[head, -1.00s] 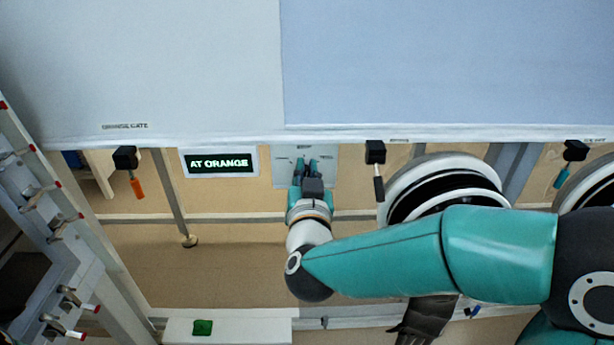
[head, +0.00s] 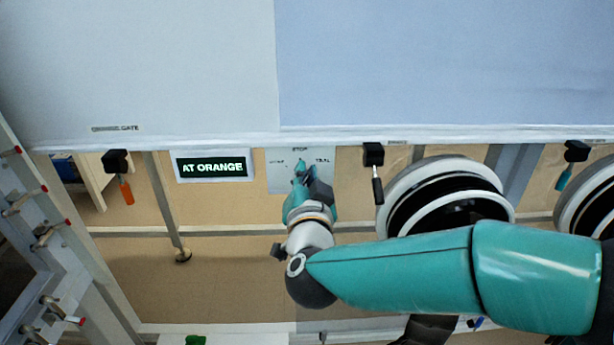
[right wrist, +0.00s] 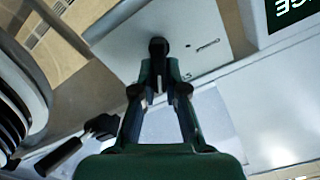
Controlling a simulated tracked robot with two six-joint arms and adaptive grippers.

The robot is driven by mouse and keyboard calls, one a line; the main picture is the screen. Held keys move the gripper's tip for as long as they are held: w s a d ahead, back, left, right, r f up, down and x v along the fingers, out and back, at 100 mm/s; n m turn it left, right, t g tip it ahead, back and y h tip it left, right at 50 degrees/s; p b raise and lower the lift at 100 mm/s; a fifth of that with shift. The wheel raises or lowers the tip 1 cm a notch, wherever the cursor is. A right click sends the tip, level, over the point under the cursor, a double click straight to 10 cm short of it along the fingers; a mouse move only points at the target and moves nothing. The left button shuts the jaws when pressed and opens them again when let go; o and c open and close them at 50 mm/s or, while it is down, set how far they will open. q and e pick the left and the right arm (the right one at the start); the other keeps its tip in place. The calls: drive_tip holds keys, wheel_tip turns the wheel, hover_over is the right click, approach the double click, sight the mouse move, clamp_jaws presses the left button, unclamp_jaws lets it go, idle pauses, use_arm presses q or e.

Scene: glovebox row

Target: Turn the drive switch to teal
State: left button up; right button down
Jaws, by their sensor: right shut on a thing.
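The drive switch is a black knob (right wrist: 158,47) on a grey plate (head: 280,184) under the white front. The plate reads STOP at the top and what looks like TEAL at the right; the left label is too small to read. My right gripper (head: 301,172) is at the plate, and its fingers hide most of the knob in the head view. In the right wrist view, my right gripper (right wrist: 158,78) is shut on the knob. The sign (head: 211,167) left of the plate reads AT ORANGE. My left gripper is not in view.
Black-mounted handles hang along the front edge: an orange one (head: 126,192), a black one (head: 377,190) right of my gripper, and a teal one (head: 563,180). A round black-and-white port (head: 450,190) is close to my right forearm. A rack with pegs (head: 40,235) stands at the left.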

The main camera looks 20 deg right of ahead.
drive_tip(key=c, duration=1.2)
unclamp_jaws()
drive_tip(key=shift+s, duration=0.15)
drive_tip(key=v, duration=1.1)
drive_tip(key=shift+s, duration=0.35)
